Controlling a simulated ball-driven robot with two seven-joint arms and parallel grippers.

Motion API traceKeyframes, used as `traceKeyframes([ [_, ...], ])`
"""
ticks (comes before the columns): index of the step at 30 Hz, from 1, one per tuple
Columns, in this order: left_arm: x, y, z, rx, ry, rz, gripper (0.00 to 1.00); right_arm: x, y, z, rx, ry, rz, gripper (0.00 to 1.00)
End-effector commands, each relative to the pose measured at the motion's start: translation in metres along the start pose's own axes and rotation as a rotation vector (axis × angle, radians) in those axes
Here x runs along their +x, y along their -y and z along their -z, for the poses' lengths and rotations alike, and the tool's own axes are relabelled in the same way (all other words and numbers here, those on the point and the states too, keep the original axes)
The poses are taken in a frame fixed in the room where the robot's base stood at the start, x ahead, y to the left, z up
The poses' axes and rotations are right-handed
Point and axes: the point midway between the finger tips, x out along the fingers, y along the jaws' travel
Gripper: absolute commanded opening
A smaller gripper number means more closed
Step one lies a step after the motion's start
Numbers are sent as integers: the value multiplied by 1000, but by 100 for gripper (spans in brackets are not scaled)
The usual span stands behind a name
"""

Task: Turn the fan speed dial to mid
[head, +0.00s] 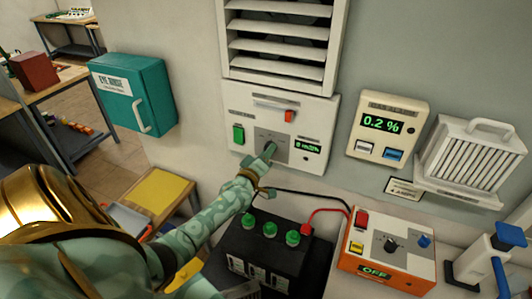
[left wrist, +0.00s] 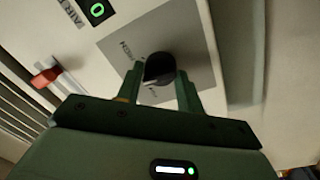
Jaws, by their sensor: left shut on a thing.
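The fan speed dial (left wrist: 159,66) is a round black knob on a grey square plate (left wrist: 178,43) in the left wrist view. The plate (head: 266,137) sits low in the middle of the white fan panel (head: 318,112) in the head view. My left gripper (left wrist: 160,82) is shut on the dial, one green finger on each side. In the head view my left gripper (head: 266,153) reaches the plate and hides most of the dial. The marks around the dial are too small and tilted to read surely, so its setting cannot be told. My right gripper is not in view.
The panel bears a green switch (head: 239,134), a red lever (head: 289,115) and a small display (head: 307,147). A louvred vent (head: 279,40) is above. A meter (head: 387,124) is to the right. A black battery (head: 262,256) and an orange charger (head: 388,255) stand below.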

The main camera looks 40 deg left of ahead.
Motion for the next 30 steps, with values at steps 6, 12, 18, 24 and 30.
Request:
traceKeyframes([
  [6, 0, 1, -1, -62, -3, 2, 14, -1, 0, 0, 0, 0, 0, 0],
  [12, 0, 1, -1, -82, -4, 2, 14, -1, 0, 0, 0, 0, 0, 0],
  [18, -1, 1, -1, -82, -3, 2, 14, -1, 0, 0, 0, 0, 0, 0],
  [24, -1, 1, -1, -81, -3, 2, 58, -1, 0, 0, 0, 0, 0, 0],
  [30, 0, 1, -1, -82, -4, 1, 58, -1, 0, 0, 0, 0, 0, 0],
])
